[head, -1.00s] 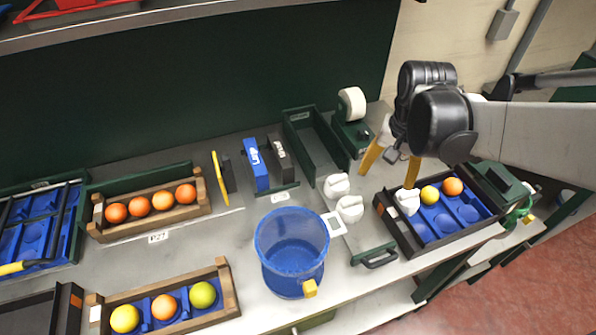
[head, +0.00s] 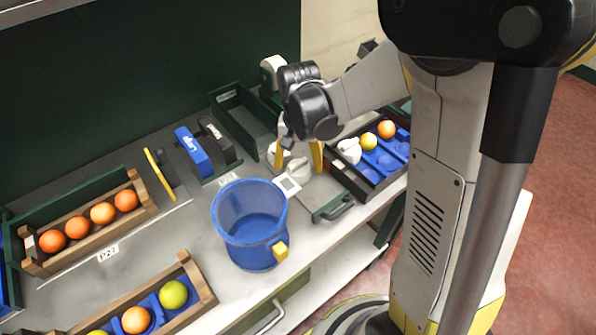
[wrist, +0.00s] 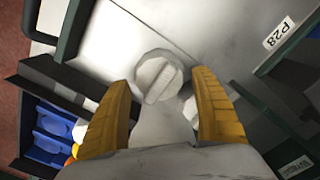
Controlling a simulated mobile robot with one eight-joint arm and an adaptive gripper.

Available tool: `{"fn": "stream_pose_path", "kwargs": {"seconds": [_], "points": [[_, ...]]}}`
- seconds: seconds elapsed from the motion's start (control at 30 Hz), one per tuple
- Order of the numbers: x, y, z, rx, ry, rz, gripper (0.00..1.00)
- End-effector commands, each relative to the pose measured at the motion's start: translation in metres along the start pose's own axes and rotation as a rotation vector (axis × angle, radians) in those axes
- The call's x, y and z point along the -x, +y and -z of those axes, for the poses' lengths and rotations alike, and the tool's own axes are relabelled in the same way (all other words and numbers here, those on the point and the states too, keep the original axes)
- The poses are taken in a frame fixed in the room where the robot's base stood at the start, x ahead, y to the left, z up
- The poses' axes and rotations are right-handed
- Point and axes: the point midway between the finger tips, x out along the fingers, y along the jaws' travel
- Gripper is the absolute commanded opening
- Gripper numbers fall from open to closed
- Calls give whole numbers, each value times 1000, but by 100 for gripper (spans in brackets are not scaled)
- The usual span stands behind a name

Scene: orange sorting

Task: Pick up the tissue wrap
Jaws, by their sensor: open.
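Two white tissue wraps stand on the bench beside the dark tray. The nearer tissue wrap (head: 298,170) is below my gripper (head: 298,160). The farther tissue wrap (head: 277,148) is partly hidden by a yellow finger. In the wrist view, one round, folded tissue wrap (wrist: 158,78) lies ahead of and between the fingertips of my open gripper (wrist: 161,88). Another white shape shows partly behind the right finger. A third tissue wrap (head: 348,150) sits in the dark tray. Nothing is held; I cannot tell the exact height above the wraps.
The dark tray (head: 349,185) with blue cups holds a yellow and an orange fruit to the right. A blue bucket (head: 249,222) stands front left of the wraps. A green open bin (head: 238,122) lies behind. Wooden racks (head: 87,235) of fruit stand left.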

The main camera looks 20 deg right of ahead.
Motion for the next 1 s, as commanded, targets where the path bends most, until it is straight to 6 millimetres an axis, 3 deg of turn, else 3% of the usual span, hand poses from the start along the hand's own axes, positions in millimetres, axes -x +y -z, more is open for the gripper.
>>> {"fn": "stream_pose_path", "kwargs": {"seconds": [0.1, 0.33, 0.37, 0.43, 0.47, 0.83, 1.0], "points": [[-21, 0, 0, 0, 0, 0, 74], [-22, 0, 0, 0, 0, 0, 74], [-22, 0, 0, 0, 0, 0, 72], [-22, 0, 0, 0, 0, 0, 50], [-22, 0, 0, 0, 0, 0, 50], [-20, 0, 0, 1, 0, 0, 49], [-6, 0, 0, 1, 0, 0, 49]]}}
